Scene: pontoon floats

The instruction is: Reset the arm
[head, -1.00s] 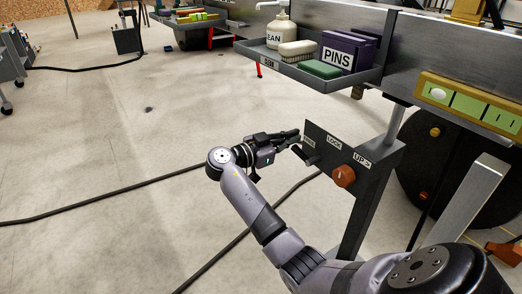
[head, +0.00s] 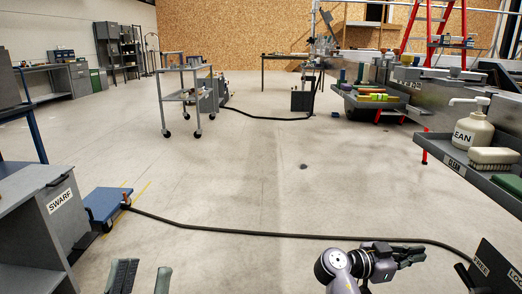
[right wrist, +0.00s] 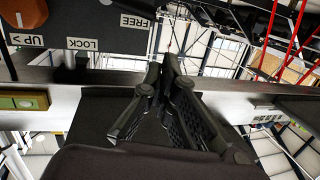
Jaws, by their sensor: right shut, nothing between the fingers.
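My right gripper (head: 408,254) is shut and empty, low at the right of the head view, left of and apart from the dark control panel (head: 492,272). Its closed fingers (right wrist: 165,75) fill the middle of the right wrist view. In that view the panel (right wrist: 105,42) shows at the upper left, with FREE, LOCK and UP labels and an orange knob (right wrist: 75,18).
A grey SWARF cabinet (head: 35,235) and blue platform (head: 107,203) stand at the left. A trolley (head: 186,96) is farther back. A CLEAN bottle (head: 472,130) and brush (head: 493,155) stand on the right tray. A black cable (head: 250,233) crosses the open floor.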

